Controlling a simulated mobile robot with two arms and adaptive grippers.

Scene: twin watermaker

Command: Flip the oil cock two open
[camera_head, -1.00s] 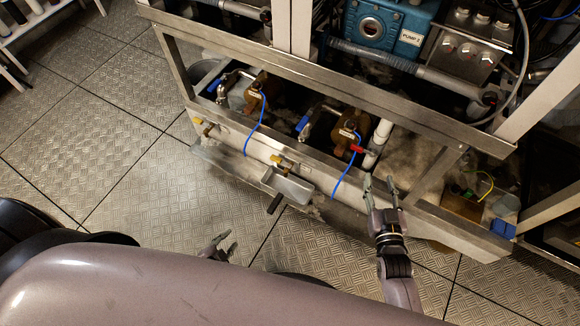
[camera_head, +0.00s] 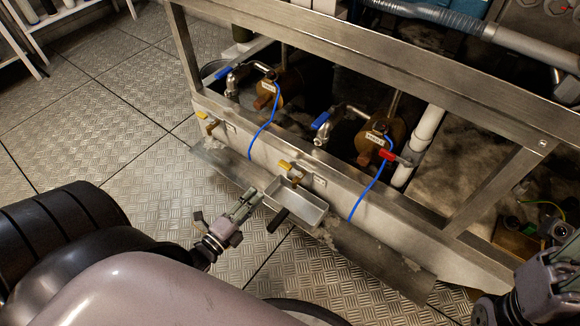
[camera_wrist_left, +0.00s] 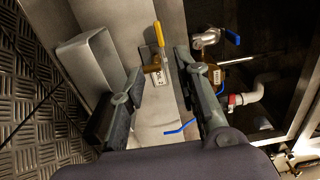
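A brass cock with a yellow lever (camera_head: 286,165) sits on the frame's lower beam, just above a small metal tray (camera_head: 308,212). In the left wrist view its yellow lever (camera_wrist_left: 159,36) points up the picture from the brass body, with a small plate beside it; I cannot read its number. A second yellow-levered cock (camera_head: 204,117) sits farther left on the beam. My left gripper (camera_head: 248,196) is open and empty beside the tray. In the left wrist view its parted fingers (camera_wrist_left: 158,70) point toward the nearer cock, apart from it. My right gripper (camera_head: 556,268) is partly cut off at the lower right.
Behind the beam stand two brass fittings with blue-handled valves (camera_head: 321,121), blue hoses (camera_head: 368,190) and a red-handled valve (camera_head: 387,155). A white pipe (camera_head: 418,142) stands to their right. Open floor lies left.

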